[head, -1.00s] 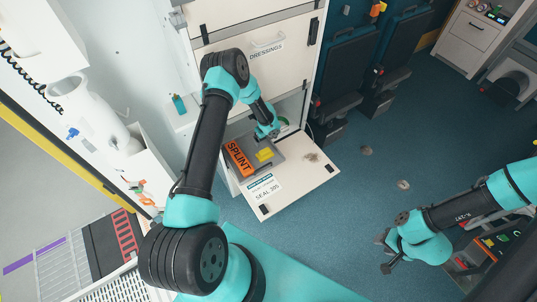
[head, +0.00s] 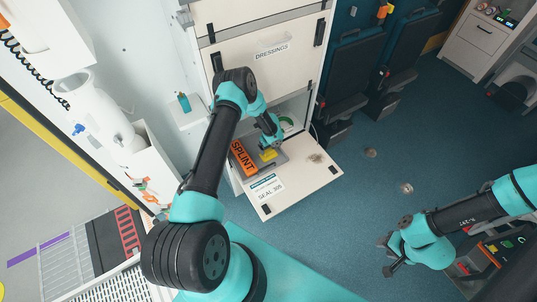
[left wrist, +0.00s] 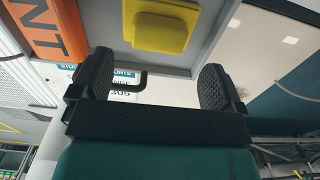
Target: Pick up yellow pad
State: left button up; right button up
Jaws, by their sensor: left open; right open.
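The yellow pad (head: 268,154) lies in a grey tray (head: 273,164) at the open compartment below the DRESSINGS drawer. In the left wrist view the yellow pad (left wrist: 160,30) is at the top, beyond the fingers. My left gripper (head: 277,141) is above and just behind the pad in the head view. My right gripper (head: 390,256) is open and empty over the floor at the right, far from the pad.
An orange SPLINT box (head: 243,157) lies left of the pad in the tray. Open blue floor (head: 350,210) lies to the right.

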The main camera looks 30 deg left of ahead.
aim_at(269, 152)
pick_arm(q)
jog(key=shift+s+a+f, duration=0.1)
jog(key=shift+f, duration=2.5)
jog(key=c, duration=1)
